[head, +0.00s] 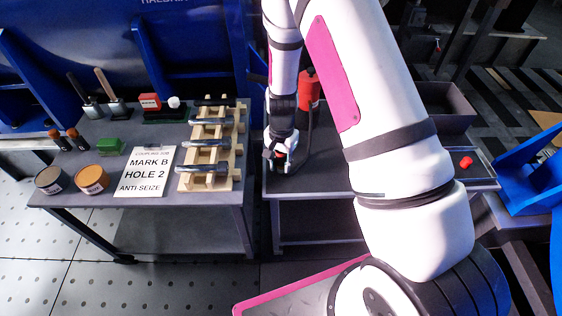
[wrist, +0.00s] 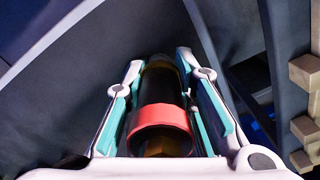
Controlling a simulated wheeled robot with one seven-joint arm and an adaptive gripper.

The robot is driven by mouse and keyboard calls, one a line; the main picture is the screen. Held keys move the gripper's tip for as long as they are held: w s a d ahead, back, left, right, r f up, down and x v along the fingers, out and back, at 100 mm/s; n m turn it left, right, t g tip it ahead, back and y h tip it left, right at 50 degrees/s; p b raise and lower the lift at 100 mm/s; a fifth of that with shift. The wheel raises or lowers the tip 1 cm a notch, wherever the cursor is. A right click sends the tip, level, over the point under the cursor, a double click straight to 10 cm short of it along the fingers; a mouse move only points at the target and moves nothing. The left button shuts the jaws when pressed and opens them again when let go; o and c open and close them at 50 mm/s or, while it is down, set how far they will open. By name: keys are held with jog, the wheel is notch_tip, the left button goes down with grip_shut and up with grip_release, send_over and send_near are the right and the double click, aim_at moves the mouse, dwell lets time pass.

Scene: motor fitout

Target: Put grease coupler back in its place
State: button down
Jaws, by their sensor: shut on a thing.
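The grease coupler (wrist: 160,118) is a dark cylinder with a red collar and a brass-coloured centre at its near end. In the wrist view it lies between the two teal-padded fingers of my gripper (wrist: 161,72), which is shut on it. In the head view my gripper (head: 279,160) points down just above the left end of the right-hand table, with a bit of red between the fingers. The coupler is mostly hidden there. I cannot tell whether it touches the tabletop.
A red canister-like tool (head: 309,88) stands close behind my gripper. A wooden rack (head: 238,140) holding dark rods is on the left table, near a sign (head: 146,172), tins and brushes. A dark bin (head: 447,105) and a small red part (head: 466,162) are on the right.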

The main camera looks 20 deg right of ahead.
jog(key=shift+f+b, duration=0.35)
jog(key=shift+f, duration=0.25)
jog(key=c, duration=1.2)
grip_release()
jog(key=shift+c, duration=0.2)
notch_tip(320, 180, up, 11)
jog(key=shift+r, duration=0.55)
